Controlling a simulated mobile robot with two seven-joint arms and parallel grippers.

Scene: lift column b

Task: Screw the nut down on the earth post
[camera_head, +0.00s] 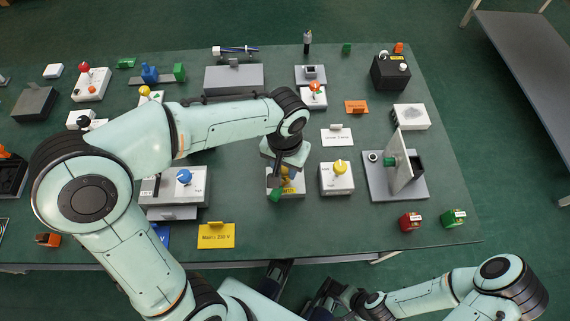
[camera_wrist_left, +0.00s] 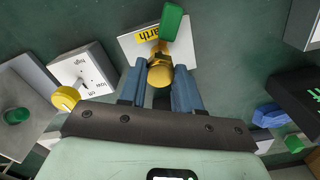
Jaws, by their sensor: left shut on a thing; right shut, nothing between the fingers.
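The earth post's white block (camera_wrist_left: 134,46), with a yellow "earth" label (camera_wrist_left: 147,33), stands on the bench; it also shows in the head view (camera_head: 299,185). My left gripper (camera_head: 286,170) points down over this block. In the left wrist view, the blue fingers of the gripper (camera_wrist_left: 160,84) are shut on the brass-yellow nut (camera_wrist_left: 160,72), one finger on each side. The nut is over the block; the post and any thread under it are hidden. A green piece (camera_wrist_left: 172,20) lies beside the nut at the block. My right gripper (camera_head: 332,295) is shut and empty, low in front of the bench.
A white box with a yellow knob (camera_head: 337,178) stands close right of the earth block. A grey plate with an upright panel (camera_head: 401,160) is further right. A grey-white box with a blue knob (camera_head: 185,180) is left. Bare bench lies in front of the earth block.

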